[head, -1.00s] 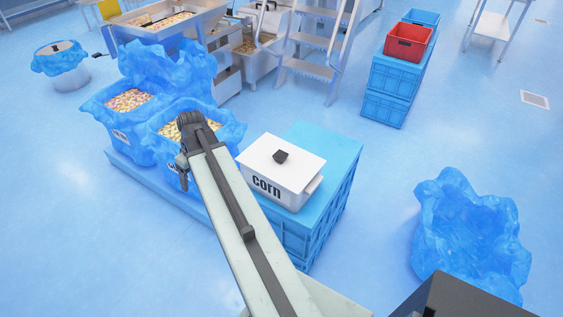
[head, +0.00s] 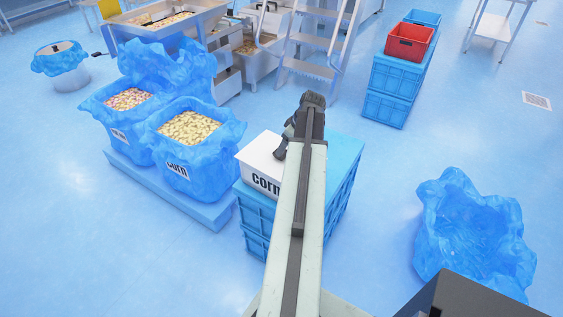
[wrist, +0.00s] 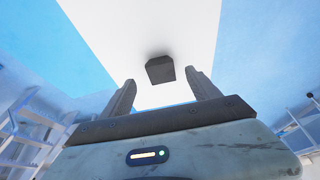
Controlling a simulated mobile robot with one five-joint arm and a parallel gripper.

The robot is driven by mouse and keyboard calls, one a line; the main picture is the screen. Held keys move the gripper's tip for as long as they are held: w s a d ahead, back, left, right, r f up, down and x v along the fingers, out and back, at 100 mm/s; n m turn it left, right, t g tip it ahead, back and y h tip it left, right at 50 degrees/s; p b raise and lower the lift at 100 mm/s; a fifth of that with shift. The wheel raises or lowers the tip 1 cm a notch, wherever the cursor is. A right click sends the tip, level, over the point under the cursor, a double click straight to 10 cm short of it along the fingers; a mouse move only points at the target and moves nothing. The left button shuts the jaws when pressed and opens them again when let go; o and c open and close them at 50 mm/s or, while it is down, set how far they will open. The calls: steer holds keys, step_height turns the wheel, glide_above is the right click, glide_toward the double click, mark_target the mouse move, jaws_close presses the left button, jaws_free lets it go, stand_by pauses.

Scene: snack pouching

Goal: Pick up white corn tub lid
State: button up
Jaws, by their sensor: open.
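The white corn tub lid (head: 259,150) lies flat on the white corn tub (head: 262,184), which stands on stacked blue crates. My arm hides the right part of both in the head view. In the wrist view the lid (wrist: 125,32) fills the upper middle, with its dark knob (wrist: 160,69). My gripper (wrist: 159,79) is open and empty. Its two fingers point at the lid, with the knob showing between and just beyond their tips, apart from them. In the head view my gripper (head: 281,153) hangs over the lid and hides the knob.
The blue crates (head: 340,185) bear the tub. A blue-lined open container (head: 470,240) stands at the right. Open floor lies between it and the crates.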

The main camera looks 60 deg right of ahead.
steer(key=b+x, duration=0.4)
steer(key=x, duration=0.1)
steer(key=shift+w+f+b, duration=0.1)
steer(key=shift+w+b, duration=0.15)
steer(key=shift+b, duration=0.15)
steer(key=shift+a, duration=0.1)
jaws_close()
steer(key=shift+r+p, duration=0.7)
step_height(320, 180, up, 3)
steer(key=p, duration=0.3)
steer(key=s+p, duration=0.1)
steer(key=s, duration=1.5)
steer(key=shift+d+r, duration=0.2)
steer(key=shift+r, duration=0.3)
